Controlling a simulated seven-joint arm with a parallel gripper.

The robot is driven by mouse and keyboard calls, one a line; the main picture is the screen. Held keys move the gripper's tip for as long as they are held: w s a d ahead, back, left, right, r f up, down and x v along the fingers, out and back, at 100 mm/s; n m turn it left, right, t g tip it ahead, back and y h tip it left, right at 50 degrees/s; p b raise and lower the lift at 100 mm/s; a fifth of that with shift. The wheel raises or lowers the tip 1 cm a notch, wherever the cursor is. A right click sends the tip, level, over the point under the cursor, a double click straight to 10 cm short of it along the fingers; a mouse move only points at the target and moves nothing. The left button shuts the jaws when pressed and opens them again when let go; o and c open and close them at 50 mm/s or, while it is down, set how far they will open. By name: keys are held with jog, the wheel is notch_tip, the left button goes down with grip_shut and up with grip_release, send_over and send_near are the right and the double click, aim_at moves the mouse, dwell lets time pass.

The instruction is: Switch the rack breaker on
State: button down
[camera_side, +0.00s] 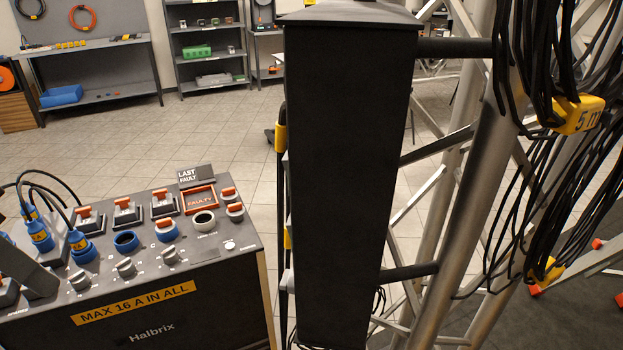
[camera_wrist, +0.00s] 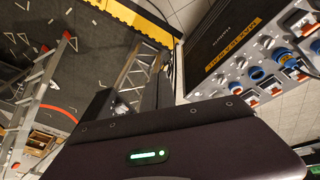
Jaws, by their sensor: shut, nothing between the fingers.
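The dark power panel (camera_side: 150,285), marked "Halbrix" and "MAX 16 A IN ALL", stands at the lower left of the side view. Breakers with orange levers line its top, among them a left one (camera_side: 86,217), a middle one (camera_side: 125,210) and a right one (camera_side: 163,203). Their labels are too small to read, so I cannot tell which is the rack breaker. The panel also shows upside down at the upper right of the wrist view (camera_wrist: 232,42). My gripper (camera_wrist: 118,104) is shut and empty, apart from the panel; its fingertips are poorly visible.
Blue plugs (camera_side: 40,236) with black cables occupy the panel's left side. A tall black column (camera_side: 345,180) blocks the middle of the side view. Metal truss (camera_side: 480,190) and hanging cables fill the right.

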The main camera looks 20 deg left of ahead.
jog(key=w+d+g+h, duration=0.2)
jog(key=w+d+h, duration=0.15)
jog(key=w, duration=0.35)
jog(key=w+d+g+h, duration=0.2)
jog(key=w+d+h, duration=0.1)
jog(key=w+h, duration=0.3)
jog(key=w+a+f+n+t+h, duration=0.1)
jog(key=w+a+t+h, duration=0.1)
jog(key=w, duration=0.5)
jog(key=w+a+f+n+t+h, duration=0.1)
jog(key=w+a+h, duration=0.1)
jog(key=w, duration=0.5)
jog(key=shift+w+f+t+h, duration=0.2)
jog(key=shift+w+t+h, duration=0.15)
jog(key=shift+w+t, duration=0.05)
jog(key=shift+d, duration=0.15)
jog(key=x, duration=1.4)
